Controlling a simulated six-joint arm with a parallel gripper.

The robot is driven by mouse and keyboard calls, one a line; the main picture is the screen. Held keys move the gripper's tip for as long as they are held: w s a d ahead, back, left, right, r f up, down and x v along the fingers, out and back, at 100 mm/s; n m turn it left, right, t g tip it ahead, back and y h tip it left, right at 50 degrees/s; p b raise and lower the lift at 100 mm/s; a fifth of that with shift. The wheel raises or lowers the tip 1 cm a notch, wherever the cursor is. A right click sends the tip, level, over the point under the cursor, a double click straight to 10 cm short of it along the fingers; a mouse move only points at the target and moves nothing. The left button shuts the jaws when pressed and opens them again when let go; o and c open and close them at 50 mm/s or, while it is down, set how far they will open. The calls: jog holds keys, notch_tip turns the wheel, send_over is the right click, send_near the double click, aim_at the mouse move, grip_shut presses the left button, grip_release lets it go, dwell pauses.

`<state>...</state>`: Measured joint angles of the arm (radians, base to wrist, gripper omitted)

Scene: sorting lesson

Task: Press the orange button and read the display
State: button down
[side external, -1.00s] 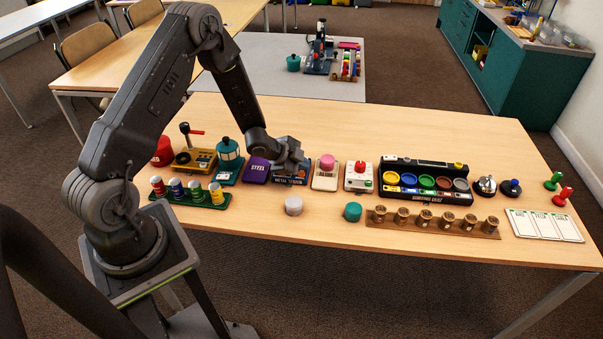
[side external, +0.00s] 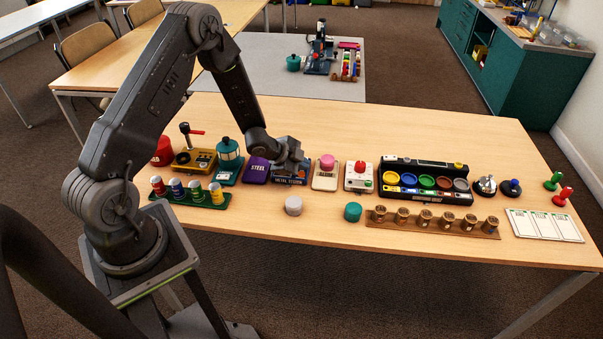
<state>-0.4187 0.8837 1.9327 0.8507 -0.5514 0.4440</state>
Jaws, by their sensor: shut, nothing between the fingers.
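A dark blue box lettered as a metal tester (side external: 290,182) stands in the middle of the table's row of devices. My gripper (side external: 294,171) is shut and empty, pointing down over this box and covering most of its top. I cannot tell whether the fingertips touch it. No orange button or display shows; any on the box's top is hidden behind my gripper. A purple block lettered STEEL (side external: 257,169) lies just left of the box.
Right of the tester stand a white device with a pink top (side external: 327,162) and one with a red knob (side external: 360,168). The teal lantern-like device (side external: 228,150) is to the left. The table's back right is clear.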

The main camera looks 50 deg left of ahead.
aim_at(301, 175)
jog(key=shift+f, duration=0.4)
jog(key=shift+f, duration=0.5)
dwell(0.8)
jog(key=shift+r, duration=0.9)
jog(key=shift+r, duration=2.55)
